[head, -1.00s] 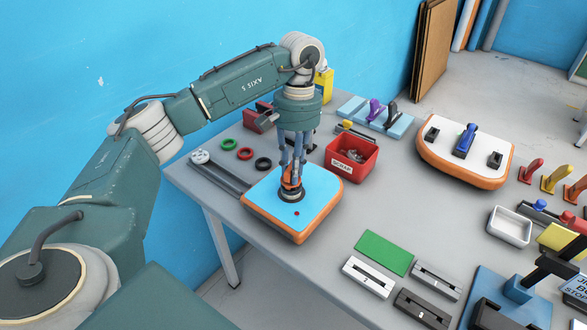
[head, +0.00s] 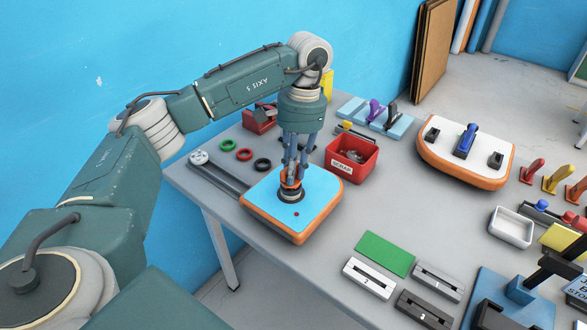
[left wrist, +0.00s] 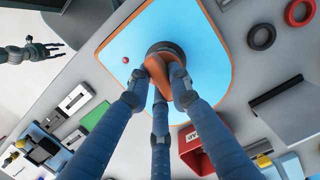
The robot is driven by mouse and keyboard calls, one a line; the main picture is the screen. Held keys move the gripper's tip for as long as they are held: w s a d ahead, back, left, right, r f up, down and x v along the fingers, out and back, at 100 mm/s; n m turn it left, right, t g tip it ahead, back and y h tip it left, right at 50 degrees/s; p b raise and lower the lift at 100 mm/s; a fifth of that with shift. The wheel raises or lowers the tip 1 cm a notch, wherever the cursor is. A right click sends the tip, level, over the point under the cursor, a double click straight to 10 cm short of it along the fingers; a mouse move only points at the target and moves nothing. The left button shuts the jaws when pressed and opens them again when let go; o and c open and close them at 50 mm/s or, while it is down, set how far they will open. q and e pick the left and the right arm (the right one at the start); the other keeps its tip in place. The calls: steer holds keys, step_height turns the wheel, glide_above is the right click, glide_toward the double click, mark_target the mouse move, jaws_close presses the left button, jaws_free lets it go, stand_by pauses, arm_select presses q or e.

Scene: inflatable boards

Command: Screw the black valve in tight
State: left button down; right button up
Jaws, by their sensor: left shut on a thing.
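A board with a blue top and orange rim (head: 262,204) lies on the grey table; it also shows in the left wrist view (left wrist: 120,40). The black valve (head: 291,196) stands in the board's top, seen as a dark ring in the left wrist view (left wrist: 166,47). My left gripper (head: 291,182) points straight down over it, its three blue fingers closed. In the left wrist view the fingertips (left wrist: 162,88) close around an orange part directly at the valve. The fingers hide much of the valve, so its seating depth is unclear. My right gripper (left wrist: 38,50) shows small, fingers spread and empty.
Red, green and black rings (head: 244,154) lie behind the board. A red bin (head: 350,168) stands close to its right. A second, white-topped board (head: 480,141) is further right. A green plate (head: 385,253) lies in front, with bare table between.

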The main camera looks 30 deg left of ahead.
arm_select(q)
steer(key=shift+f+m+b, duration=0.15)
steer(key=shift+m+b, duration=0.2)
steer(key=shift+m, duration=0.85)
steer(key=shift+s+m+b, duration=0.1)
steer(key=shift+m+b, duration=0.4)
steer(key=shift+b, duration=0.55)
steer(key=c, duration=1.5)
jaws_free()
step_height(320, 180, up, 6)
steer(key=p, duration=0.4)
steer(key=shift+f, duration=0.25)
steer(key=shift+f, duration=0.1)
